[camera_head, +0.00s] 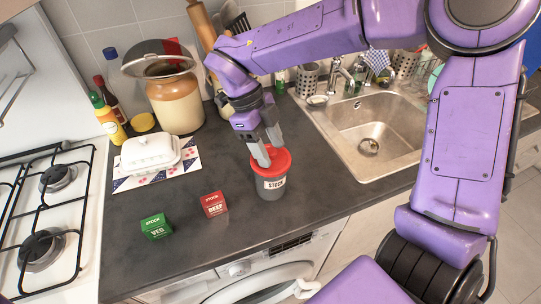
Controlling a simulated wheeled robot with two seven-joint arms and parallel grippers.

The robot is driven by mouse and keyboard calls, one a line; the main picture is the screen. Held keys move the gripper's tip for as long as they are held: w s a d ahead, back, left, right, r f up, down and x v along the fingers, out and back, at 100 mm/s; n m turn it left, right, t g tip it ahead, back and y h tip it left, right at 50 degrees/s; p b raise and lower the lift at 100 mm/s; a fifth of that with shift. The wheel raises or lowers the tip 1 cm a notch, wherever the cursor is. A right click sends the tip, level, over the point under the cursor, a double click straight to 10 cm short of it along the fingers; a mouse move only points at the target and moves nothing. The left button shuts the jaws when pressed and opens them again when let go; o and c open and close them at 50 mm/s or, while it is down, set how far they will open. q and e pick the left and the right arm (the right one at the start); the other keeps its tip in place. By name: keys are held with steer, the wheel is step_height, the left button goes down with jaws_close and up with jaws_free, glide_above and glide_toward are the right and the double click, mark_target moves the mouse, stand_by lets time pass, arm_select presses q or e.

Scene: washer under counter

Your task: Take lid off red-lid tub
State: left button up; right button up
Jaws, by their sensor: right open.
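The red-lid tub (272,188) stands upright on the dark counter, a grey tub labelled STOCK. Its red lid (279,164) is on its top. My right gripper (268,154) points down from above at the lid, its grey fingers open. The fingertips are at the lid's top; I cannot tell whether they touch it. My left gripper is not in view.
A red stock box (214,204) and a green stock box (156,226) sit left of the tub. A white butter dish (150,153), bottles and a large crock (176,103) stand behind. The sink (370,125) is right, the hob (45,215) left.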

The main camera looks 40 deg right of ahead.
jaws_close()
steer(key=shift+w+r, duration=0.1)
